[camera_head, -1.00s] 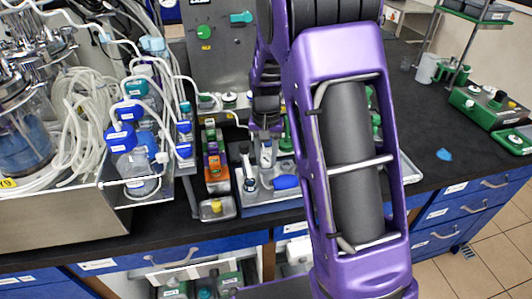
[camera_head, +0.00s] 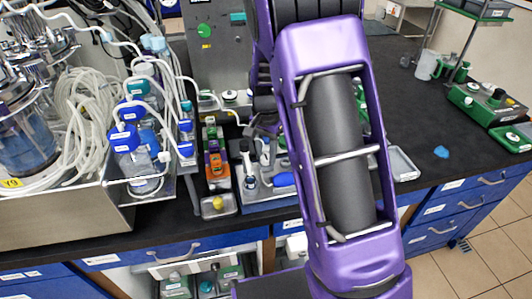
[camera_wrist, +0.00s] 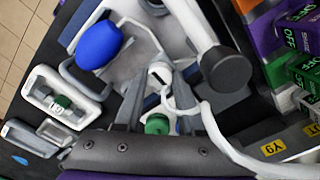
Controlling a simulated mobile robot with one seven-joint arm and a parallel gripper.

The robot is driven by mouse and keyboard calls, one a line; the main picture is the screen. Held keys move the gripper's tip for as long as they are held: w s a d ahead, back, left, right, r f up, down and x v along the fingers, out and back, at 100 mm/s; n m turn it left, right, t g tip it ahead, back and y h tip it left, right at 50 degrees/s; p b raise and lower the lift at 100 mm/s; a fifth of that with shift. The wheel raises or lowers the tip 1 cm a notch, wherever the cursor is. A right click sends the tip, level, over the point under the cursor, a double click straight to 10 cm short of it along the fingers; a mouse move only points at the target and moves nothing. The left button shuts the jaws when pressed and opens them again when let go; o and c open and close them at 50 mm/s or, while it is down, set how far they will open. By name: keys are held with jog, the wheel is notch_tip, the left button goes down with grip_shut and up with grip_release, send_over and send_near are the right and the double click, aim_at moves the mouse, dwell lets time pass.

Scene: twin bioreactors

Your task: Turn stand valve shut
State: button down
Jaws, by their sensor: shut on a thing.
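In the wrist view, the two dark fingers of my gripper (camera_wrist: 160,108) stand a little apart around a small white fitting (camera_wrist: 160,74) with a green knob (camera_wrist: 157,124), which I take to be the stand valve. My gripper is shut on it; the exact contact is hard to see. In the head view my gripper (camera_head: 264,128) is mostly hidden behind my purple arm, above the grey tray, and the valve cannot be made out there.
Close to my fingers in the wrist view are a blue bulb (camera_wrist: 98,45), a dark round cap (camera_wrist: 226,70) and a white tube. In the head view, tubing and blue-capped bottles (camera_head: 126,138) crowd the left. The black bench (camera_head: 420,125) is fairly clear at right.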

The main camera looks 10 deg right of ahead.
aim_at(266, 157)
jog(key=c, duration=0.5)
grip_release()
jog(key=shift+r, duration=0.15)
notch_tip(266, 157, up, 17)
jog(key=p, duration=0.1)
jog(key=shift+r, duration=0.1)
